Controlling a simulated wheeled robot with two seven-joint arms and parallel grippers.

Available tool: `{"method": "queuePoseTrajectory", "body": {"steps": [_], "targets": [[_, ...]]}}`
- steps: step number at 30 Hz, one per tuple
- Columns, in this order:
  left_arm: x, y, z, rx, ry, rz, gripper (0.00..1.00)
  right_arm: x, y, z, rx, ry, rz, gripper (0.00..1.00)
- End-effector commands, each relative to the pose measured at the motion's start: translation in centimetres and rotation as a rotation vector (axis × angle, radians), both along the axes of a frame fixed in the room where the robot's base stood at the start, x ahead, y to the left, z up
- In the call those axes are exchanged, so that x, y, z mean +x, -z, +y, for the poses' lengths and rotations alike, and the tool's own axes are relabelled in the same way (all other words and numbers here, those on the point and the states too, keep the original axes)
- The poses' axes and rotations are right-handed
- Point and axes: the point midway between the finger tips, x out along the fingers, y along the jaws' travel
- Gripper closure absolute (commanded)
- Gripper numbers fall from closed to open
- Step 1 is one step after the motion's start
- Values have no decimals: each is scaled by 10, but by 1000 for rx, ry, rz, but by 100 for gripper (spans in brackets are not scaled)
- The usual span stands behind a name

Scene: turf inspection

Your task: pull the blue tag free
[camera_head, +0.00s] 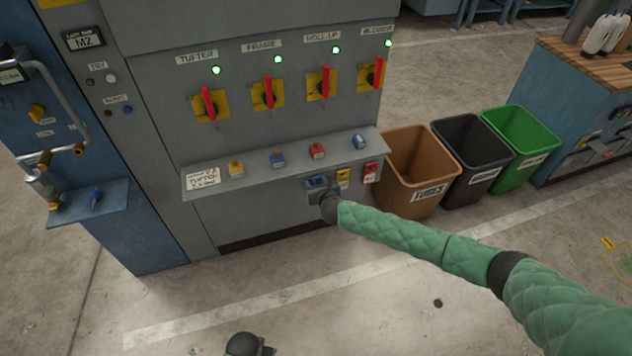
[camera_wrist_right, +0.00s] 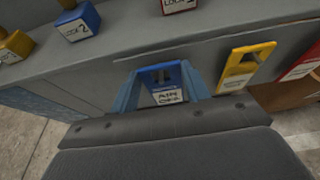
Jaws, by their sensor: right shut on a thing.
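The blue tag (camera_wrist_right: 166,93), with a white label ending in "OFF", hangs on the front of the grey cabinet below its ledge. In the head view the blue tag (camera_head: 316,182) is the leftmost of three tags in a row. My right gripper (camera_wrist_right: 160,76) is shut on it, with one finger on each side of the tag. In the head view the right gripper (camera_head: 318,188) is small and partly hidden by its own wrist. A dark rounded part at the bottom edge seems to be my left wrist; its fingers cannot be made out.
A yellow tag (camera_head: 343,176) and a red tag (camera_head: 370,172) hang close to the right. Several coloured locks stand on the ledge (camera_head: 270,172) above. Brown (camera_head: 408,205), black (camera_head: 466,190) and green (camera_head: 513,178) bins stand right of the cabinet.

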Motion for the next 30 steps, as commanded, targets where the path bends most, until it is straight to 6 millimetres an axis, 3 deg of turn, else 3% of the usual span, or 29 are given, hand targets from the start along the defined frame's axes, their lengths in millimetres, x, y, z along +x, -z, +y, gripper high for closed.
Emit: {"method": "queuePoseTrajectory", "body": {"steps": [30], "targets": [[0, -14, 0, 0, 0, 0, 65, -24, 0, -8, -1, 1, 0, 76]]}}
